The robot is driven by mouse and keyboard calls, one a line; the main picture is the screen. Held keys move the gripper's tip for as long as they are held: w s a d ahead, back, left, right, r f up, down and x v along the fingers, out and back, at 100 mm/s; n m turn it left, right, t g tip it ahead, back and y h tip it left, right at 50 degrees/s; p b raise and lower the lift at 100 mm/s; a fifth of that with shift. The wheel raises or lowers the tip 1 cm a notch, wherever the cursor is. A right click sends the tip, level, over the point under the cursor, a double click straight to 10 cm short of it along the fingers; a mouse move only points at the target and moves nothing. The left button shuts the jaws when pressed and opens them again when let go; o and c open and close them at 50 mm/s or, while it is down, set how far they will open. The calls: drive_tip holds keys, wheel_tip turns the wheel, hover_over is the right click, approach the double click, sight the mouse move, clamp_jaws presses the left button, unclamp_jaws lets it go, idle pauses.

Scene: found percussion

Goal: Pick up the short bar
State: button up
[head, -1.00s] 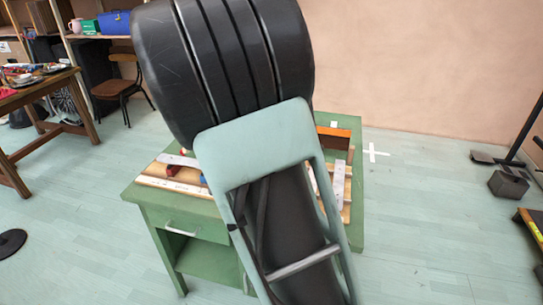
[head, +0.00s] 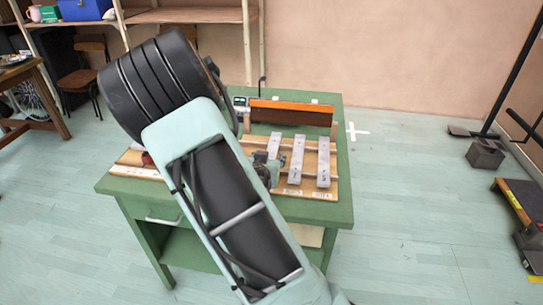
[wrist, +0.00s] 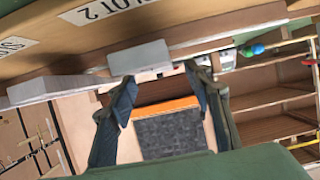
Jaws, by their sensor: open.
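Light grey metal bars lie on a wooden rack (head: 335,185) on the green table: a left bar (head: 274,145), partly hidden by my arm, a middle bar (head: 297,155) and a right bar (head: 323,160). I cannot tell for sure which is the short bar. My gripper (head: 264,170) is open and low over the rack, beside the left bar. In the wrist view my gripper (wrist: 158,74) has its fingers apart, with a stubby grey bar (wrist: 140,57) close to the fingertips. A longer grey bar (wrist: 50,90) lies left of it. I see no grip on either.
An orange-edged brown panel (head: 290,112) stands behind the bars. A small device (head: 240,102) sits at the table's back. The rack carries a "SLOT 2" label (wrist: 92,12). My arm hides the table's left middle.

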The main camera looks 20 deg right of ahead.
drive_tip(key=shift+x, duration=1)
clamp_jaws()
drive_tip(key=shift+r, duration=0.15)
